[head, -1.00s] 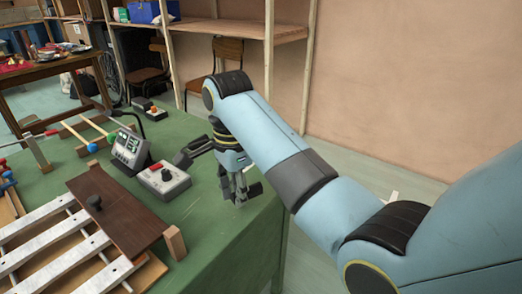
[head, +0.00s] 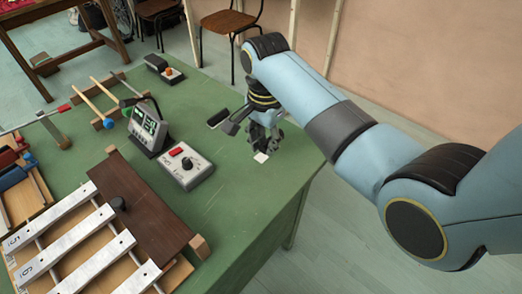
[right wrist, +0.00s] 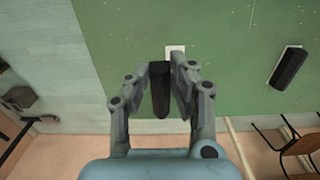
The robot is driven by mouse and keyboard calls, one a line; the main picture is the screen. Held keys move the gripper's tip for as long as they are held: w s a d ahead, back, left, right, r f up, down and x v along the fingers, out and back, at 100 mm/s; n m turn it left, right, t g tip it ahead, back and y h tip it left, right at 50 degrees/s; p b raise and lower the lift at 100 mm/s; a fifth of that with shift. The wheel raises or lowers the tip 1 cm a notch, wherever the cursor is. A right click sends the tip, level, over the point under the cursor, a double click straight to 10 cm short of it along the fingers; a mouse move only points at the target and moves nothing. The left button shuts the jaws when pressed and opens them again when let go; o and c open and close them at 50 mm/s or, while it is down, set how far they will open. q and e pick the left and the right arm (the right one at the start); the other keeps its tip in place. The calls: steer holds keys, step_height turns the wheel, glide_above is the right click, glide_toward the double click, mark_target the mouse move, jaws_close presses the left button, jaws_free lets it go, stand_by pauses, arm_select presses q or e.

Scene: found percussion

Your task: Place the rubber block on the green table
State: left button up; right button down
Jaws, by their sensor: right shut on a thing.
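A dark block, seemingly the rubber block (right wrist: 159,92), is between the fingers of my right gripper (right wrist: 158,80) in the right wrist view. My right gripper (head: 265,145) is shut on it, low over the right part of the green table (head: 235,215). In the head view the fingers mostly hide the held block. I cannot tell whether it touches the tabletop. A small white square (right wrist: 175,51) lies by the fingertips; it also shows in the head view (head: 261,157). My left gripper is not in view.
Another black block (head: 217,118) lies on the table beside my gripper. A grey box with a red button (head: 185,165), a small screen device (head: 148,128) and a metal-barred instrument (head: 75,240) stand to the left. The table's right edge is close to my gripper.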

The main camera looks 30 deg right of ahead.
mark_target(261, 158)
steer(key=shift+w+d+f, duration=0.1)
steer(key=shift+w+f, duration=0.25)
steer(key=shift+w, duration=0.2)
steer(key=shift+w+d+f, duration=0.1)
steer(key=shift+w+f, duration=0.2)
steer(key=shift+w, duration=0.25)
steer(key=shift+w+f+b, duration=0.15)
steer(key=shift+f+b, duration=0.05)
steer(key=shift+b, duration=0.1)
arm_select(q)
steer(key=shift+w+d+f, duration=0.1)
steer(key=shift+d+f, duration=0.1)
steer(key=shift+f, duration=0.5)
arm_select(e)
steer(key=shift+f, duration=1.9)
arm_select(q)
steer(key=shift+b, duration=0.3)
arm_select(e)
steer(key=shift+f, duration=0.15)
steer(key=c, duration=1.2)
jaws_free()
steer(key=shift+o, duration=0.2)
